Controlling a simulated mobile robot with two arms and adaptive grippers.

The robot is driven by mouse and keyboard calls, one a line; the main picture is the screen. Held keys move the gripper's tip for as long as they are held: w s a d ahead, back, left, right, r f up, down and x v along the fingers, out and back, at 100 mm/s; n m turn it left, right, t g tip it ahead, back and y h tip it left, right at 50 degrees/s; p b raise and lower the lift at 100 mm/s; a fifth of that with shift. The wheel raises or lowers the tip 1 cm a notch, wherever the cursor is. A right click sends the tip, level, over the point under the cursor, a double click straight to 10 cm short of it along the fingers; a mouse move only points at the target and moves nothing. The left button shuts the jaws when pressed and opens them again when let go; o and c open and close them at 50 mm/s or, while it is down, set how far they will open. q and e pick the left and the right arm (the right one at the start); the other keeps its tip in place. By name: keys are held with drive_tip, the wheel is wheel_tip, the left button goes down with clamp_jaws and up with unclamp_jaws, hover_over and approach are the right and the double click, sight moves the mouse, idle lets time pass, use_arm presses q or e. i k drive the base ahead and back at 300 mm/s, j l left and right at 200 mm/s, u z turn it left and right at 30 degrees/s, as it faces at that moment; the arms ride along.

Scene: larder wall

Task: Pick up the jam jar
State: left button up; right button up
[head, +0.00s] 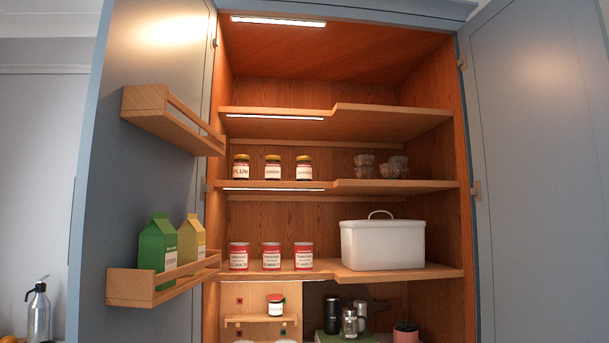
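Three dark jars with yellow lids and pale labels stand in a row on the upper middle shelf: a left jar (241,167) whose label seems to read PLUM, a middle jar (273,168) and a right jar (304,168). Another small jar (276,305) with a white label and dark contents stands on a little wooden ledge (246,320) at the bottom. I cannot tell which of these is the jam jar meant. All stand upright. Neither of my grippers is in view.
Red tins (271,257) and a white lidded bin (383,245) stand on the shelf below. Stacked glass bowls (397,167) are right of the yellow-lidded jars. Open doors flank the cupboard; the left door's rack (130,287) holds a green carton (158,246) and a yellow one.

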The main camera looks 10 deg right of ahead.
sight(303, 165)
drive_tip(key=i+l+u, duration=0.55)
drive_tip(key=l, duration=0.2)
drive_tip(key=i+l+u, duration=0.25)
drive_tip(key=l, duration=0.2)
drive_tip(key=k, duration=0.05)
